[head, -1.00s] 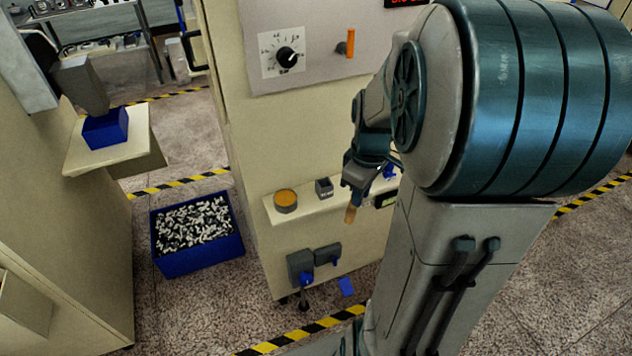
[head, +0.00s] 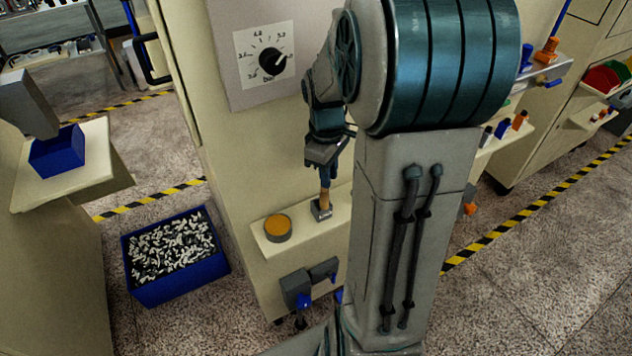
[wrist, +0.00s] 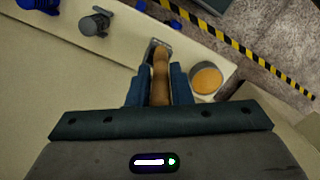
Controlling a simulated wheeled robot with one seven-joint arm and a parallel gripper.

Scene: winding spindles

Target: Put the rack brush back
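The rack brush (head: 325,197) has a tan wooden handle and shows below my gripper (head: 327,172) in the head view. My gripper is shut on it; in the wrist view, the brush (wrist: 160,75) lies between the two blue-grey fingers (wrist: 160,92). The small grey square holder (head: 321,211) sits on the cream shelf (head: 262,241). The brush's lower end is at the holder's opening; how deep it reaches is hard to tell. The holder (wrist: 158,46) is partly hidden behind the brush in the wrist view.
A round tin with orange-brown contents (head: 278,228) stands just left of the holder on the shelf. Grey fittings with a blue knob (head: 304,300) are below the shelf. A blue crate of small pieces (head: 128,252) is on the floor at left. The dial panel (head: 222,60) rises above.

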